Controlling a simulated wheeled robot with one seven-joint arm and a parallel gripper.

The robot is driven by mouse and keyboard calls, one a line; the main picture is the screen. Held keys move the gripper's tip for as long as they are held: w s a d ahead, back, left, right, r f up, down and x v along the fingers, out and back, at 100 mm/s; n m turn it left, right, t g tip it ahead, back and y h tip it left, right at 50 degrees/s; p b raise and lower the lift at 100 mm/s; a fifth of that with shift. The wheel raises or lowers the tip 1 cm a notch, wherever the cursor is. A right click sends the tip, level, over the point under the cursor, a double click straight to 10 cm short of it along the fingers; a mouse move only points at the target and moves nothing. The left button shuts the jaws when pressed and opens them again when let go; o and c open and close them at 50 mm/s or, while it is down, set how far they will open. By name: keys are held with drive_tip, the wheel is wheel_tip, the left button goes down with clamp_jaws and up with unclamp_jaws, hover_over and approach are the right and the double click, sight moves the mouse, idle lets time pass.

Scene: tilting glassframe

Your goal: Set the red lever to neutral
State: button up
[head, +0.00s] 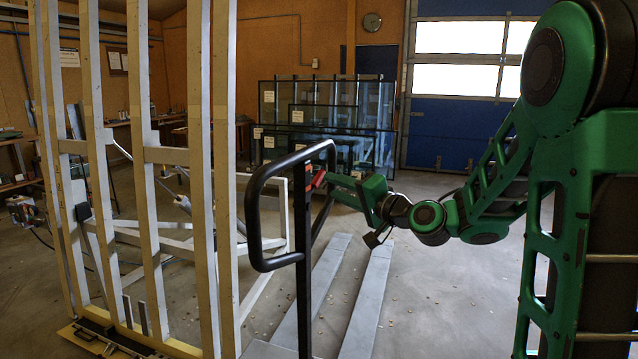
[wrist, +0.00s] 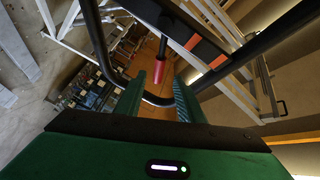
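The red lever (head: 318,179) is on the upper part of the pallet truck's black handle (head: 262,212). In the wrist view the red lever (wrist: 158,72) hangs from a dark rod, just beyond the gap between my fingertips. My green gripper (head: 330,181) reaches in from the right, close to the lever. In the wrist view my gripper (wrist: 156,84) has its two fingers apart, with nothing held between them. I cannot tell whether a finger touches the lever. The lever's exact setting is hard to read, and its base is partly hidden behind the handle in the head view.
The handle's black tube (wrist: 97,40) curves close around my fingers. Pale forks (head: 366,300) lie on the floor behind the handle. A tall tilting frame (head: 200,180) stands at the left. A glass rack (head: 325,115) stands at the back. Floor at the right is open.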

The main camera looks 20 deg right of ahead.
sight(321, 180)
drive_tip(key=x, duration=0.8)
drive_tip(key=shift+w+d, duration=0.25)
drive_tip(key=shift+w, duration=0.25)
